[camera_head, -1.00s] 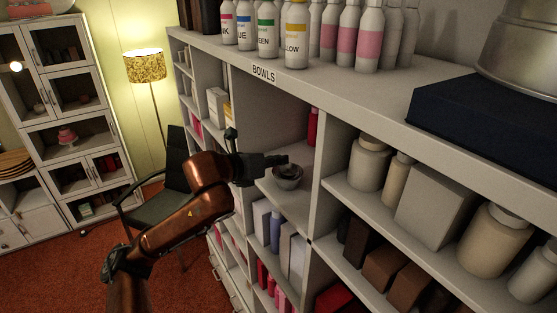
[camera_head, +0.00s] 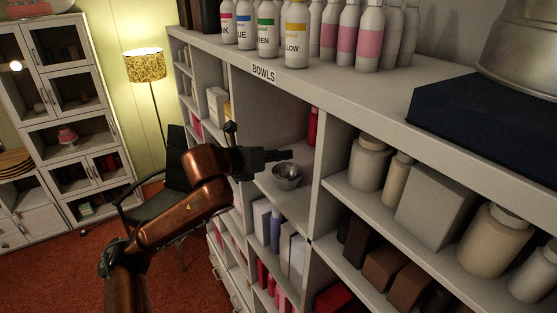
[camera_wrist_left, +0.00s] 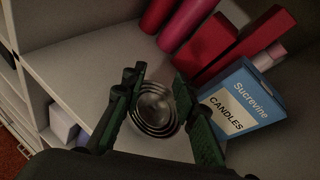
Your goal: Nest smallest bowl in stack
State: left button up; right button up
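A nested stack of metal bowls (camera_head: 287,181) stands on the shelf in the compartment under the BOWLS label. In the left wrist view, several concentric rims of the stack (camera_wrist_left: 153,118) show, with the smallest bowl (camera_wrist_left: 152,104) appearing to sit inside the larger ones. My left gripper (camera_head: 283,155) is just above the stack in the head view. In the left wrist view its two green fingers (camera_wrist_left: 159,75) are spread apart and empty, with the stack visible between them. Whether a finger touches a rim cannot be told. My right gripper is not in view.
A blue Sucrevine candles box (camera_wrist_left: 240,103) and red boxes (camera_wrist_left: 250,45) stand close to the right of the stack. Upright dividers (camera_head: 318,150) and the shelf top (camera_head: 345,92) bound the compartment. The shelf left of the bowls (camera_wrist_left: 85,75) is clear.

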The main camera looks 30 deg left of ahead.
aim_at(278, 172)
pick_arm(q)
notch_tip(278, 172, up, 5)
jog(key=shift+r, duration=0.2)
dwell(0.5)
